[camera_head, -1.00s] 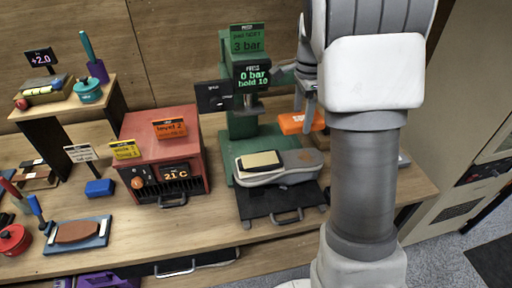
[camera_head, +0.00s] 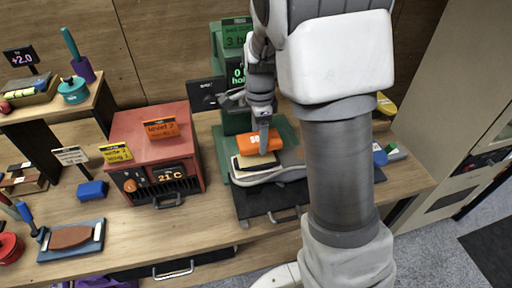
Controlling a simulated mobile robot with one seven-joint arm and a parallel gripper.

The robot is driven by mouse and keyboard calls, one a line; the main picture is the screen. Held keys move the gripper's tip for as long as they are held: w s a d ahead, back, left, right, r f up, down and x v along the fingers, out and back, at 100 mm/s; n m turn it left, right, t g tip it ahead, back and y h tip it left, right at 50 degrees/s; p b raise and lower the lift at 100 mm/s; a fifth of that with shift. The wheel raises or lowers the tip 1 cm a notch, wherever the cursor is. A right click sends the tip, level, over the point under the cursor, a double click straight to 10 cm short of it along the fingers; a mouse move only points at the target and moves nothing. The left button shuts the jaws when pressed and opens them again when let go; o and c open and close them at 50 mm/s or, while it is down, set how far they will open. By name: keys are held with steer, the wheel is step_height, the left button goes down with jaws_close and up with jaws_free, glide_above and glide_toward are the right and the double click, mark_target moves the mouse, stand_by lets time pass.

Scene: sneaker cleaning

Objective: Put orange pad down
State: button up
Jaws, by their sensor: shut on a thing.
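The orange pad (camera_head: 258,142) is in my gripper (camera_head: 264,140), at the base of the green press (camera_head: 236,118). It is just above or on the cream-topped block (camera_head: 252,161) that lies on the grey sneaker sole (camera_head: 282,172). I cannot tell whether the pad touches the block. The sole rests on the black tray (camera_head: 260,202) in front of the press. My gripper points down and is shut on the pad; its near finger shows in front of it. My arm hides the right part of the sole.
A red oven-like box (camera_head: 155,155) stands left of the press. A blue block (camera_head: 92,191) and a blue tray with a brown sole (camera_head: 70,240) lie further left. Small yellow and blue items (camera_head: 385,153) sit right of my arm. Bare wood shows at the front.

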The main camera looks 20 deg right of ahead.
mark_target(256, 158)
steer(key=shift+s+a+f, duration=0.2)
steer(key=shift+a+f, duration=0.25)
steer(key=shift+f, duration=1.85)
steer(key=shift+f, duration=0.2)
steer(key=o, duration=1.5)
steer(key=shift+r, duration=0.15)
